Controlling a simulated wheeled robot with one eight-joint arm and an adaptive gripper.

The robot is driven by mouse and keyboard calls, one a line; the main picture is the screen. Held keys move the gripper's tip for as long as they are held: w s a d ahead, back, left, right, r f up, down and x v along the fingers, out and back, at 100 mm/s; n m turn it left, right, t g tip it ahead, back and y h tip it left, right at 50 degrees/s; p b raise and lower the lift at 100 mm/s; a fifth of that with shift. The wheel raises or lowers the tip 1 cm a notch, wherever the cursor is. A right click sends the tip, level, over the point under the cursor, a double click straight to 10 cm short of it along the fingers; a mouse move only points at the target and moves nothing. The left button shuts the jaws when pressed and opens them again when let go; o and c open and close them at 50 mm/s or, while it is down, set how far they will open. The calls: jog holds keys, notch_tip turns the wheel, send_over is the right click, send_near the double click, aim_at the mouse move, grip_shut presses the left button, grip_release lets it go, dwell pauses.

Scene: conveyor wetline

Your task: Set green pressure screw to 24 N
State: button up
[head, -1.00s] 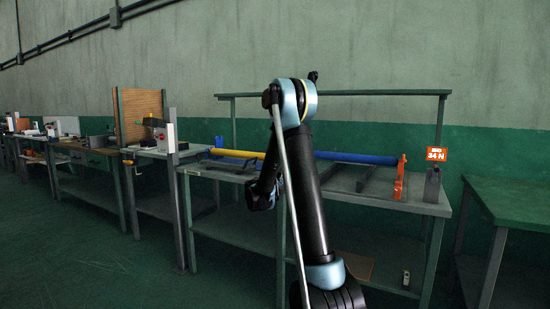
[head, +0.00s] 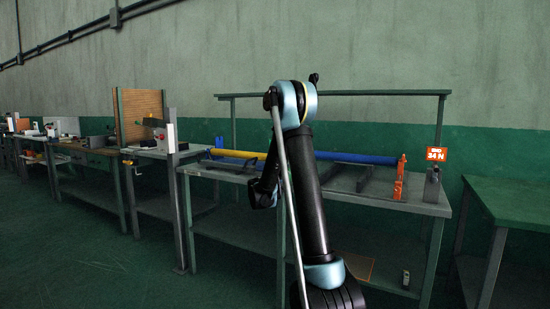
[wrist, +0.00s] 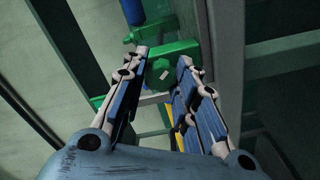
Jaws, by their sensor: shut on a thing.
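The green pressure screw (wrist: 160,73) shows in the wrist view as a faceted green head with a pale mark, on a green bracket (wrist: 180,50). My gripper (wrist: 163,66) has its two fingers on either side of the screw head, shut on it. In the head view my arm hides the screw and the fingertips. An orange sign (head: 437,154) at the right end of the bench reads 34 N.
A bench (head: 400,203) carries a long bar (head: 350,157), blue with a yellow part, with an orange bracket (head: 400,176) at its right end. A green-topped table (head: 510,207) stands at the right. Floor is clear at the left front.

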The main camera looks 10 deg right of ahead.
jog(key=shift+s+a+f+m, duration=0.1)
jog(key=shift+m, duration=1.6)
jog(key=m, duration=0.3)
jog(key=shift+m, duration=0.3)
jog(key=shift+m, duration=1.6)
jog(key=shift+m, duration=1.5)
